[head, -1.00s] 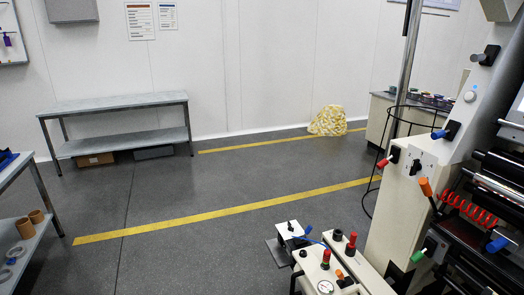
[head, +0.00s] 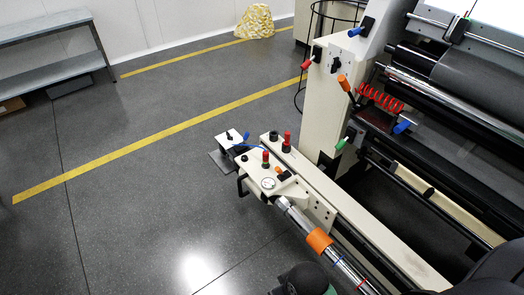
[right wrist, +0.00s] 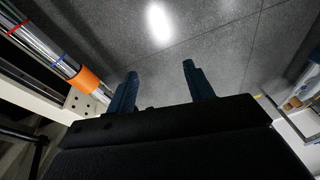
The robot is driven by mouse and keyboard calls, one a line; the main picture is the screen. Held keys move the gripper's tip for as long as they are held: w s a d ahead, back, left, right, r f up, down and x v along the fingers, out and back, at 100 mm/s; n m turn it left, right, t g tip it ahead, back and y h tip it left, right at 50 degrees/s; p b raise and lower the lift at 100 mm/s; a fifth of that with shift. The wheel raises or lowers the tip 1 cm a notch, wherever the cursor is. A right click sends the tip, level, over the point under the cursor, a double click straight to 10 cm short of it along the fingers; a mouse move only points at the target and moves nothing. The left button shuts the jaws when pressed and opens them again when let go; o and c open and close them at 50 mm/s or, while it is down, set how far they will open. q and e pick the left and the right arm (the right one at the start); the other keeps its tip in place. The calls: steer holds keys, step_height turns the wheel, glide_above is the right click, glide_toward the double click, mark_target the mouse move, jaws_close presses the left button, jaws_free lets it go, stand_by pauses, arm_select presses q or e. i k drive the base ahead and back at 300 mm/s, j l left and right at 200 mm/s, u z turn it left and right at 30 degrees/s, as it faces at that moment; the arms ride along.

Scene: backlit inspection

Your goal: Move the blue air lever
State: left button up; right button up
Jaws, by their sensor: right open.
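Several blue handles show on the cream and black machine (head: 325,110) in the head view. A small blue lever (head: 246,136) stands up from a little white-topped box at the end of the machine's low beam, beside a blue hose. A blue-ended knob (head: 355,32) is on the upright panel, and a blue handle (head: 403,127) is by the red coil. I cannot tell which is the air lever. My right gripper (right wrist: 158,70) is open and empty, its two dark blue fingers apart above the floor in the right wrist view. My left gripper is not in view.
A shiny shaft with an orange collar (head: 319,240) lies along the beam; the collar also shows in the right wrist view (right wrist: 88,80). Red knobs (head: 287,141), an orange lever (head: 344,83) and a green lever (head: 345,138) are nearby.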

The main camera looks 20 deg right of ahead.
mark_target(247, 133)
steer(key=i+j+u, duration=0.2)
steer(key=i, duration=0.55)
steer(key=i+l+u, duration=0.1)
steer(key=i+u, duration=0.15)
steer(key=i, duration=0.5)
steer(key=i+l+u, duration=0.2)
steer(key=i, duration=0.55)
steer(key=i+j, duration=0.1)
steer(key=i, duration=0.8)
steer(key=i+z, duration=0.1)
steer(key=i, duration=0.8)
steer(key=i+l+z, duration=0.15)
steer(key=i+z, duration=1.05)
steer(key=i+j+z, duration=0.4)
steer(key=i+l+z, duration=0.1)
steer(key=i+z, duration=0.2)
steer(key=i, duration=0.65)
steer(key=i+j+z, duration=0.1)
steer(key=i+z, duration=0.2)
steer(key=i, duration=0.65)
steer(key=z, duration=0.45)
steer(key=i+z, duration=0.1)
steer(key=z, duration=0.35)
steer(key=j+z, duration=0.1)
steer(key=z, duration=0.35)
steer(key=i+j+z, duration=0.1)
steer(key=z, duration=2.75)
